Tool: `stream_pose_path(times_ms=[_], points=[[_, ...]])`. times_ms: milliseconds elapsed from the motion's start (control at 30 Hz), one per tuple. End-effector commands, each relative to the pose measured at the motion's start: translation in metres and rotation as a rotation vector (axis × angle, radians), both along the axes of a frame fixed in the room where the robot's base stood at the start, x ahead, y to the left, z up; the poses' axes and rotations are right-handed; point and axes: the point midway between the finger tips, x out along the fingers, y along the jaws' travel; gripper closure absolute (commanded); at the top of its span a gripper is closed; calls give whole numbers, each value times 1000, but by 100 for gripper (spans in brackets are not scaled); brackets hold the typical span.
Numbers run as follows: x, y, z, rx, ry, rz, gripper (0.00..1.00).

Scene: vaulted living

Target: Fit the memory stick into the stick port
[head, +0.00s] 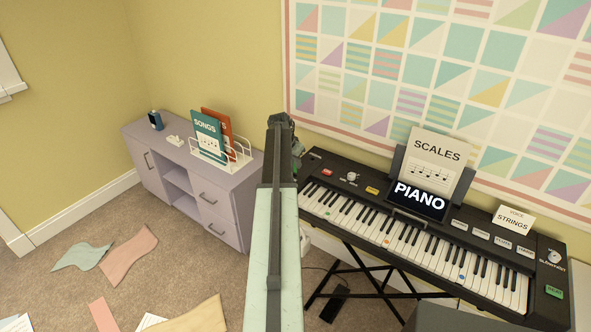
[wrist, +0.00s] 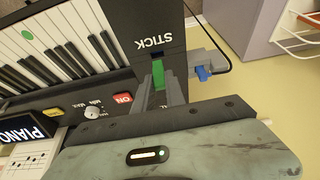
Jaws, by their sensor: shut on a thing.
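In the wrist view, my gripper (wrist: 160,88) is shut on a narrow green piece, which I take to be the memory stick (wrist: 158,74). It is at the black end panel of the keyboard, just beside the upside-down word STICK (wrist: 155,41). The stick port itself is hidden behind the stick and fingers, so I cannot tell whether the stick is in it or only in front of it. In the head view, my gripper (head: 297,152) is at the keyboard's left end, mostly hidden by my arm.
The keyboard (head: 420,238) stands on a folding stand against the wall. A grey piece with a blue end (wrist: 203,72) juts out beside the panel, near a black cable. A lilac cabinet (head: 228,190) with a white rack (head: 238,156) stands to the left.

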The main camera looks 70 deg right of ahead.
Motion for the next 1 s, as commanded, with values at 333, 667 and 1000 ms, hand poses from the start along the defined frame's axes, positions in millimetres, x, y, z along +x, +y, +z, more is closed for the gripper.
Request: stream_pose_path(times_ms=[333, 667, 1000], points=[[1, 1, -29, 0, 0, 0, 100], [0, 1, -32, 0, 0, -1, 63], [0, 1, -27, 0, 0, -1, 63]])
